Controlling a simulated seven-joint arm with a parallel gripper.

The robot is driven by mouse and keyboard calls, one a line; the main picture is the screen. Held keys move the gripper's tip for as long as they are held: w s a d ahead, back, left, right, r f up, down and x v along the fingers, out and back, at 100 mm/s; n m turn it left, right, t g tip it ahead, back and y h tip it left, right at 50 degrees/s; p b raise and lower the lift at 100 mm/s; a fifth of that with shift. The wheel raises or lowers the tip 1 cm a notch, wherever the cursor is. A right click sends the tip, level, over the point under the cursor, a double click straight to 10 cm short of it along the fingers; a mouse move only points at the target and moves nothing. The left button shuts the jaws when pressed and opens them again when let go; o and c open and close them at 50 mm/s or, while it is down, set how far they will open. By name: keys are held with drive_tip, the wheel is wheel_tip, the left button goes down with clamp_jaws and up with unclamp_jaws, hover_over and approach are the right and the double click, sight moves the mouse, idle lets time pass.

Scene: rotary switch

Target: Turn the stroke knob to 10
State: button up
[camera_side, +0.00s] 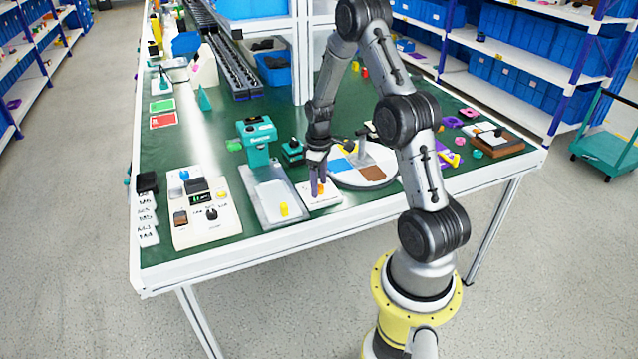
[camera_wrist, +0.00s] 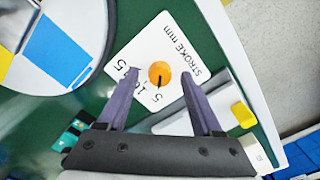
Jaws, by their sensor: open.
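The orange stroke knob (camera_wrist: 159,74) stands on a white card (camera_wrist: 185,38) printed "STROKE mm", with numbers that look like 5, 10 and 15 around one side. A short dark mark on the knob points down in the wrist view, toward the 5. My gripper (camera_wrist: 160,76) is open, with one purple finger on each side of the knob and visible gaps between. In the side view, my gripper (camera_side: 318,184) points down over the card (camera_side: 325,202), and its fingers partly hide the knob. Whether the fingertips reach knob height is unclear.
A round dial plate (camera_side: 345,181) with coloured sectors lies close to the right of the card. A teal press (camera_side: 257,150) with a grey tray and yellow button (camera_side: 284,209) stands to the left. A white control box (camera_side: 208,215) is further left.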

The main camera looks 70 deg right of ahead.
drive_tip(key=shift+f, duration=0.2)
clamp_jaws()
idle(0.3)
drive_tip(key=shift+m, duration=0.4)
drive_tip(key=m, duration=0.3)
drive_tip(key=shift+r+m, duration=0.1)
drive_tip(key=shift+m, duration=2.4)
